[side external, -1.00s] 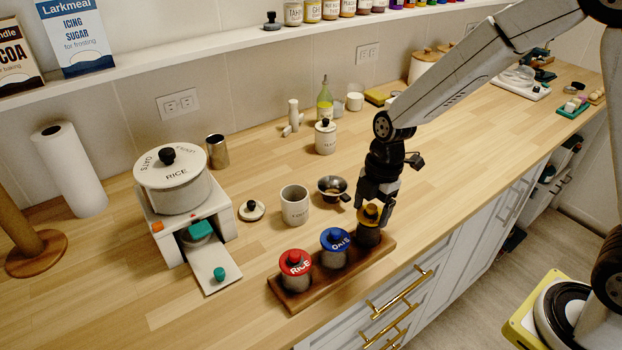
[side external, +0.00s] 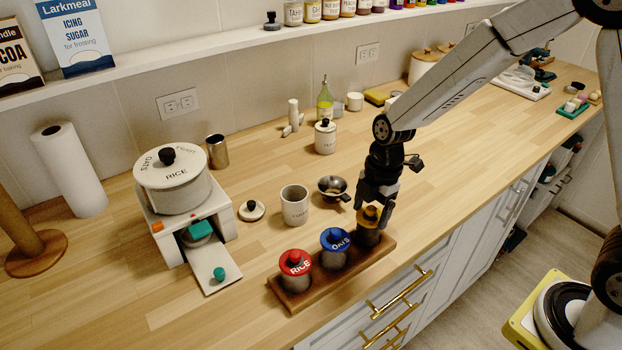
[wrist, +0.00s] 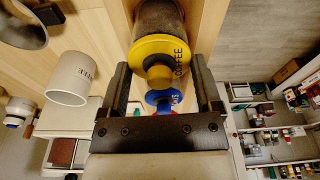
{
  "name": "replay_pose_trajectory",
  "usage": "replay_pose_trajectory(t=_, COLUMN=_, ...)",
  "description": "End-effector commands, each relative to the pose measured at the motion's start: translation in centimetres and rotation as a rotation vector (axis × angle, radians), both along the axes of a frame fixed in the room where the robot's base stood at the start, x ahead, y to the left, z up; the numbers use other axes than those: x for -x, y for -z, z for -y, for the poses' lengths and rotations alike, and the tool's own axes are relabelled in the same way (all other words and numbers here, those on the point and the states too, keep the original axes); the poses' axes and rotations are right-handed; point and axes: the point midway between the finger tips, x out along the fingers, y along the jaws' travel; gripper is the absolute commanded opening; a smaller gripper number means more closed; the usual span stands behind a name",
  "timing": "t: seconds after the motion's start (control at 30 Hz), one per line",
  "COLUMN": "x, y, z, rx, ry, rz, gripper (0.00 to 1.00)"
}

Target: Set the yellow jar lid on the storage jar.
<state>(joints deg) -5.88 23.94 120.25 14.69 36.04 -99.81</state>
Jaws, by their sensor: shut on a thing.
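The yellow jar lid (side external: 367,219), lettered COFFEE in the wrist view (wrist: 160,46), sits over a dark glass jar (side external: 368,237) at the right end of a wooden tray. My gripper (side external: 374,209) points down from above, with its fingers on either side of the lid's knob, shut on it. The wrist view shows the knob (wrist: 159,76) between the two fingers. The lid appears to be on or just over that jar; the fingers partly hide it. An open white jar with dark lettering (side external: 295,207) stands behind the tray, to the left.
The wooden tray (side external: 297,301) also holds a red-lidded RICE jar (side external: 294,263) and a blue-lidded OATS jar (side external: 334,240). A metal bowl (side external: 331,186) and a white lid with a black knob (side external: 252,210) lie near the open jar.

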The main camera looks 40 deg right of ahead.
Motion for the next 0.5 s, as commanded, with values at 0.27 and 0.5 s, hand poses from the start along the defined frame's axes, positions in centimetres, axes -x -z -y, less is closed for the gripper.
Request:
replay_pose_trajectory(t=0.27, x=0.02, y=0.32, z=0.00, rx=0.000, ry=0.000, rz=-0.001, gripper=0.27)
replay_pose_trajectory(t=0.5, x=0.02, y=0.33, z=0.00, rx=0.000, ry=0.000, rz=-0.001, gripper=1.00)
